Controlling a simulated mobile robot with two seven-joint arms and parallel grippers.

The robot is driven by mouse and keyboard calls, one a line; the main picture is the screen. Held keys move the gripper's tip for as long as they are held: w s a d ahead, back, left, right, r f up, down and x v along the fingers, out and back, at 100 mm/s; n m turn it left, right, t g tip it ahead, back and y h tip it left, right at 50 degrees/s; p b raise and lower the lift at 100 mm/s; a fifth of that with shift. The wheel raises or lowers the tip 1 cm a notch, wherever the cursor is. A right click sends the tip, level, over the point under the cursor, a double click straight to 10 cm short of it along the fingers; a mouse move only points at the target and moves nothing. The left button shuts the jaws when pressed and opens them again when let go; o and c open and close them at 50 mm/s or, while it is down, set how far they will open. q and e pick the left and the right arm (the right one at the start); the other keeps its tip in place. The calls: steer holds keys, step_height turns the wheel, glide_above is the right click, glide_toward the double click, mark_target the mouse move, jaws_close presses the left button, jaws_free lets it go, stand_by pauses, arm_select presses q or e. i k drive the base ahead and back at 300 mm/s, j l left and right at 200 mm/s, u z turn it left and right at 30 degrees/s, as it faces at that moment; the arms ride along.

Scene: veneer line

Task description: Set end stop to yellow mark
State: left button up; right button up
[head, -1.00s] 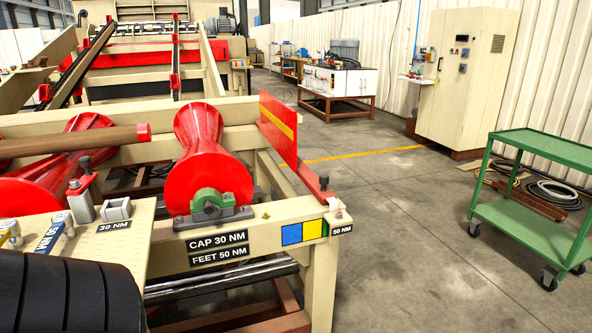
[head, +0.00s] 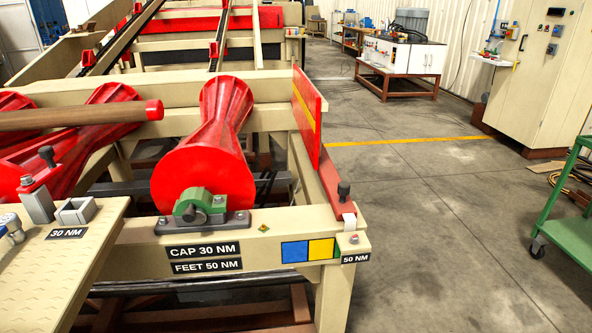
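The end stop is a red upright plate (head: 308,118) with a yellow stripe, at the right end of the cream roller frame (head: 140,248). The bar's near end, with a pale tip, lies by the frame's right corner. On the frame's front face are a blue mark (head: 294,252), a yellow mark (head: 321,248) and a narrow green mark (head: 337,246). The bar's tip is nearest the green mark, right of the yellow one. Neither gripper shows.
Red hourglass rollers (head: 204,160) sit left of the stop, with a wooden log (head: 75,117) on the left ones. A cream plate (head: 50,270) with a socket (head: 75,211) is at lower left. A green cart (head: 570,230) stands right. The floor between is clear.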

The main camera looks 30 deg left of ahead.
mark_target(308, 105)
steer(key=i+j+u, duration=0.1)
steer(key=i+u, duration=0.6)
steer(key=i+l+u, duration=0.1)
steer(key=i+u, duration=0.3)
